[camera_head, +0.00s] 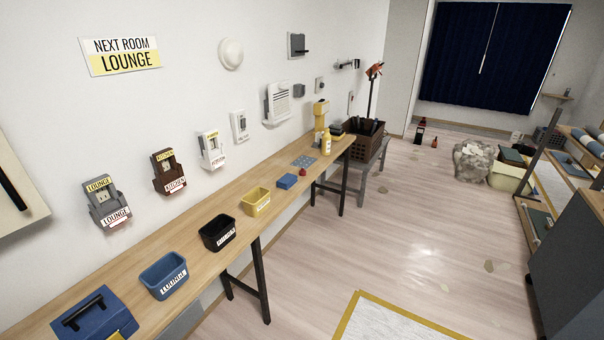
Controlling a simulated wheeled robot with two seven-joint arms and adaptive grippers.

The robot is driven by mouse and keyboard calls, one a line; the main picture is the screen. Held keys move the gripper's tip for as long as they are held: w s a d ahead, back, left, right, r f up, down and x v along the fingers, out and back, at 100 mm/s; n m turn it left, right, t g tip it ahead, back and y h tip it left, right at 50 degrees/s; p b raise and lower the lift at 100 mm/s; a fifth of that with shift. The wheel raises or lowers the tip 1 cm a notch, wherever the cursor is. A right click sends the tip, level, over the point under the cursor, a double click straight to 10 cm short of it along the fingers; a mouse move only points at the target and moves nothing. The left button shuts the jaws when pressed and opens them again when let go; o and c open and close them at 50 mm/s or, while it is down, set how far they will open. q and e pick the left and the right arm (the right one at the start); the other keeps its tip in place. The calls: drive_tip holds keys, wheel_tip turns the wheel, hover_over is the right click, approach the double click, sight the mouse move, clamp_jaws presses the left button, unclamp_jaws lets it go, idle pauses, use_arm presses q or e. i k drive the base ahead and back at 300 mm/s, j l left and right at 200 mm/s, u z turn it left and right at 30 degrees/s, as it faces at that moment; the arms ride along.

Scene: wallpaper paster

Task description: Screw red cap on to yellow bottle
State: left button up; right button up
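The yellow bottle (326,145) stands upright near the far end of the long wooden wall table, close to its front edge. A small red object (303,172), which looks like the red cap, lies on the table nearer to me than the bottle and apart from it. The top of the bottle is too small to make out clearly. Neither of my grippers is in view.
On the wooden table (204,237) are a blue block (288,181), a yellow bin (256,201), a black bin (218,233), a blue bin (164,275) and a blue toolbox (95,314). A brown crate (364,139) stands beyond. The floor (400,235) is mostly clear.

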sight(326, 136)
drive_tip(key=i+l, duration=0.2)
drive_tip(key=i, duration=0.2)
drive_tip(key=i+l+z, duration=0.1)
drive_tip(key=i+l, duration=0.15)
drive_tip(key=i, duration=0.15)
drive_tip(key=i+l, duration=0.15)
drive_tip(key=i, duration=0.25)
drive_tip(key=i+l, duration=0.2)
drive_tip(key=i, duration=0.25)
drive_tip(key=z, duration=0.05)
